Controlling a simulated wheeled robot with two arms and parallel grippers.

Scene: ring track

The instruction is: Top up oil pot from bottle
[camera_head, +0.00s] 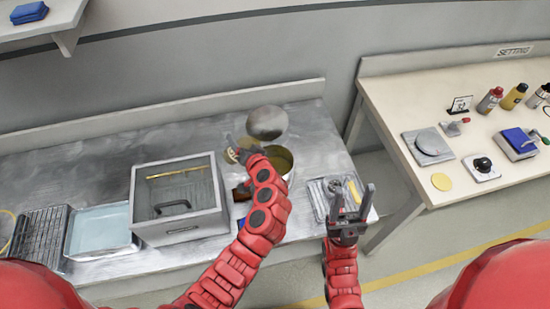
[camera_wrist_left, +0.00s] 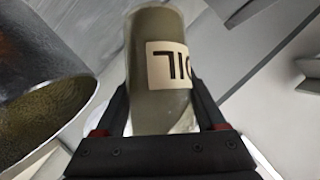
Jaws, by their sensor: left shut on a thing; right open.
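My left gripper (camera_head: 243,148) is shut on the oil bottle (camera_wrist_left: 158,30), a dark olive cylinder with a pale label reading OIL. The label appears turned over in the left wrist view, so the bottle looks tipped. The oil pot (camera_head: 284,160), metal with a golden inside, stands on the steel bench just right of my left gripper. A wide metal rim with a golden inside (camera_wrist_left: 40,95), apparently the pot, is left of the bottle in the wrist view. I cannot tell whether oil is flowing. My right gripper (camera_head: 350,207) is open and empty, its fingers pointing up.
A rounded metal dome (camera_head: 267,122) shows just behind the pot. A glass-topped box (camera_head: 180,200), a blue tray (camera_head: 103,230) and a wire rack (camera_head: 38,237) stand left. A small tray (camera_head: 318,196) lies right. Another table (camera_head: 400,105) holds bottles and tools.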

